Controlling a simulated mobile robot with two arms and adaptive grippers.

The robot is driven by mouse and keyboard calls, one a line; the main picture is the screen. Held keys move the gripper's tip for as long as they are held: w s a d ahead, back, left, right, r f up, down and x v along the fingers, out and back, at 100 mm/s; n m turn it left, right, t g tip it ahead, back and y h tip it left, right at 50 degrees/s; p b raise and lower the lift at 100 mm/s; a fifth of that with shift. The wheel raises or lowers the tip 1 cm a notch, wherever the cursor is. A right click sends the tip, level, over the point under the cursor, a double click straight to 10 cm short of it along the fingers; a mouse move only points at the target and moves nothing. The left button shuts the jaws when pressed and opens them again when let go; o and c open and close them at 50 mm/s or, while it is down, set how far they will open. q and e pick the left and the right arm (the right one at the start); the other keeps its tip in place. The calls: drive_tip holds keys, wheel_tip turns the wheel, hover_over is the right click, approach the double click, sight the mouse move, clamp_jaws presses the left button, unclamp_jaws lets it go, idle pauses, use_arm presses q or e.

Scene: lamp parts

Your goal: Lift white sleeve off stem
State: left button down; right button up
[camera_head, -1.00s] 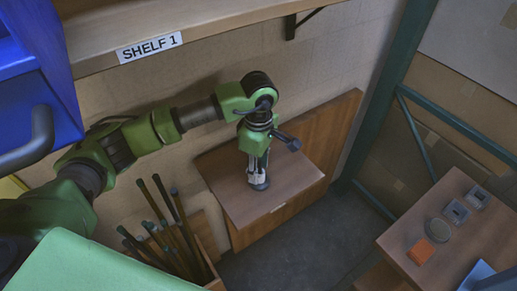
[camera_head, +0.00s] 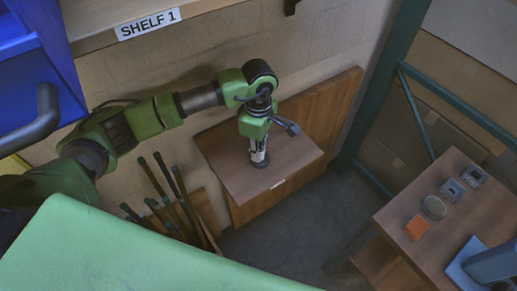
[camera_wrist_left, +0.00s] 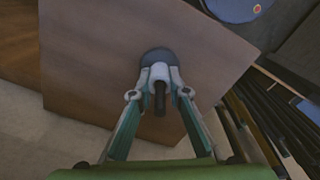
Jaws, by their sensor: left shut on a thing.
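The white sleeve (camera_wrist_left: 160,73) is a short pale tube around the upright stem, over a dark round base (camera_wrist_left: 155,57). In the wrist view my left gripper (camera_wrist_left: 161,80) has its two fingertips closed on either side of the sleeve. In the head view the left gripper (camera_head: 257,151) points down at the base (camera_head: 259,161) on the brown cabinet top (camera_head: 290,160). The stem is mostly hidden by the fingers and sleeve. I cannot tell whether the sleeve has risen along it. My right gripper is not in view.
A box of dark rods (camera_head: 178,205) stands left of the cabinet. A table (camera_head: 400,240) at right holds an orange block (camera_head: 417,227), a round disc (camera_head: 434,208), small square parts (camera_head: 452,189) and a blue object (camera_head: 490,262). A shelf (camera_head: 90,22) runs above.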

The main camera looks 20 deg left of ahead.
use_arm(q)
drive_tip(key=shift+r, duration=0.1)
drive_tip(key=shift+r, duration=0.45)
drive_tip(key=shift+r, duration=0.15)
drive_tip(key=shift+r+p, duration=0.75)
drive_tip(key=shift+r, duration=1.15)
drive_tip(key=shift+r, duration=0.1)
drive_tip(key=shift+r+p, duration=0.6)
drive_tip(key=shift+r, duration=1.25)
drive_tip(key=shift+r, duration=0.15)
